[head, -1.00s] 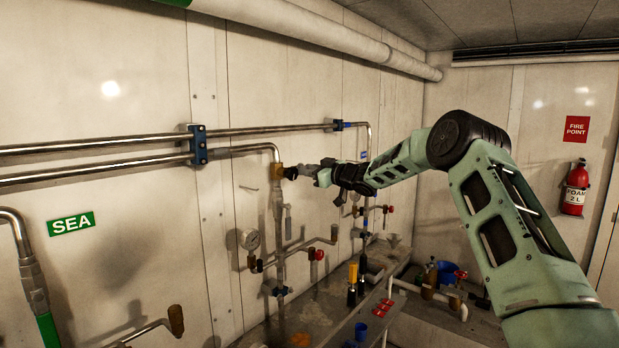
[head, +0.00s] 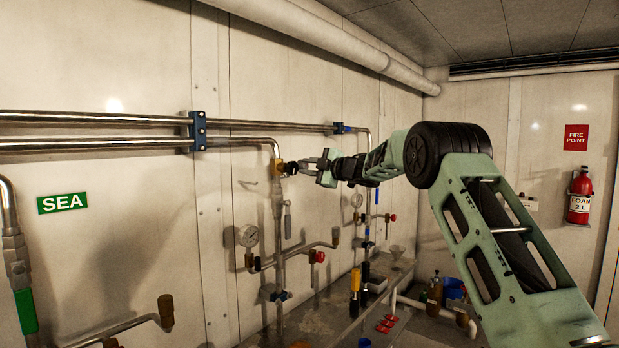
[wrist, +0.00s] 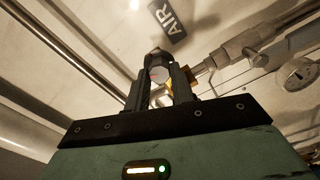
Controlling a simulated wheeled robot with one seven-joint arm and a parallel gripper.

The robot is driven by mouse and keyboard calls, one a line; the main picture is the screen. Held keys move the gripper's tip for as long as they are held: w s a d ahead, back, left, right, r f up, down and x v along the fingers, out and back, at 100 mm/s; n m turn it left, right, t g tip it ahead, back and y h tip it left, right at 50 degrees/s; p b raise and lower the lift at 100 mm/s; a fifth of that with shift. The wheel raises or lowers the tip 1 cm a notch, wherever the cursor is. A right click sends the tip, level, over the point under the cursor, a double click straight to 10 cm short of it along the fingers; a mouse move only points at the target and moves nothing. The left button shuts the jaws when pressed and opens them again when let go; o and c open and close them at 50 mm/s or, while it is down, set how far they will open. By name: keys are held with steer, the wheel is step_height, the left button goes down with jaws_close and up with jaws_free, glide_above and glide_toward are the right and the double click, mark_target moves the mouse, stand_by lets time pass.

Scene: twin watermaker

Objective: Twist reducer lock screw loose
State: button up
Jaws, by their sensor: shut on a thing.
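The reducer is a small brass block (head: 277,168) on the vertical pipe below the bend of the lower steel pipe. Its lock screw (head: 290,168) is a dark knob sticking out of the block's right side. My gripper (head: 301,166) reaches in from the right and is shut on this knob. In the wrist view, the dark knob with a pale round end face (wrist: 159,73) sits between the two fingers of my gripper (wrist: 160,88). A bit of yellow brass shows behind the right finger. The fingers partly hide the screw, and its turn angle cannot be read.
Steel pipes (head: 90,144) run along the left wall. A pressure gauge (head: 247,236) and a red-knobbed valve (head: 317,256) lie below the reducer. Yellow and black-handled tools (head: 355,281) stand above the bench. A fire extinguisher (head: 580,196) hangs at far right.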

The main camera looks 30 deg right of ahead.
steer(key=shift+f+n+b, duration=0.15)
steer(key=shift+n+b, duration=1.55)
steer(key=shift+n, duration=0.5)
steer(key=o, duration=1)
steer(key=b+v, duration=0.5)
steer(key=v, duration=1.2)
steer(key=shift+s+d+b, duration=0.1)
steer(key=shift+s+b, duration=0.1)
steer(key=shift+b, duration=0.2)
